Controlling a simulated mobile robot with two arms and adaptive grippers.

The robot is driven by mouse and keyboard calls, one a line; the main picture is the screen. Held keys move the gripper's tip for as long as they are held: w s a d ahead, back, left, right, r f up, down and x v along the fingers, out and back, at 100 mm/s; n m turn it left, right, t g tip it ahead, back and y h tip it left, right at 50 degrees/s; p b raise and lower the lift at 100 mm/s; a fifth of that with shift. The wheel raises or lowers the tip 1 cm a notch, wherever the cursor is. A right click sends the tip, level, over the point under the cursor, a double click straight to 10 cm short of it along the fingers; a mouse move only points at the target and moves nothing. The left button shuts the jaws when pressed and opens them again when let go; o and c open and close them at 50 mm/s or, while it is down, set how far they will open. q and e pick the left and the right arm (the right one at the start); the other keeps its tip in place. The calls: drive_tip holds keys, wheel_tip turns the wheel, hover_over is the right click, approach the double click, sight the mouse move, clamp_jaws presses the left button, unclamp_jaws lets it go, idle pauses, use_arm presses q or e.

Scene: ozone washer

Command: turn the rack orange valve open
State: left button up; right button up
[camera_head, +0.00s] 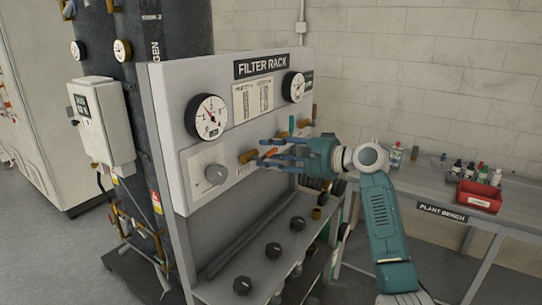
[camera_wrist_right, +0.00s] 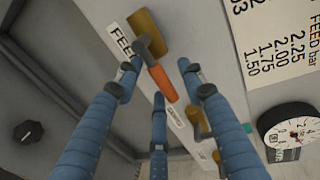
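The rack's orange valve shows in the right wrist view as an orange lever (camera_wrist_right: 161,84) with a grey end on a brass body (camera_wrist_right: 148,34), beside a label reading "FEED". In the head view its brass body (camera_head: 247,156) sits low on the front panel of the filter rack (camera_head: 215,75), with the lever partly hidden by my fingers. My right gripper (camera_head: 262,152) is at the valve, its blue fingers pointing at the panel. In the wrist view the fingers are spread apart on either side of the lever, with a third below. I cannot tell whether any finger touches it. My left gripper is not in view.
More brass valves (camera_wrist_right: 198,122) sit farther along the panel. A lower shelf with black knobs (camera_head: 273,250) lies below. The plant bench (camera_head: 442,209) with a red bin (camera_head: 479,196) stands right.

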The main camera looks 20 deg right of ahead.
drive_tip(key=shift+s+d, duration=0.15)
drive_tip(key=shift+s, duration=0.1)
drive_tip(key=v, duration=1.1)
drive_tip(key=shift+d, duration=0.15)
drive_tip(key=shift+s+r, duration=0.1)
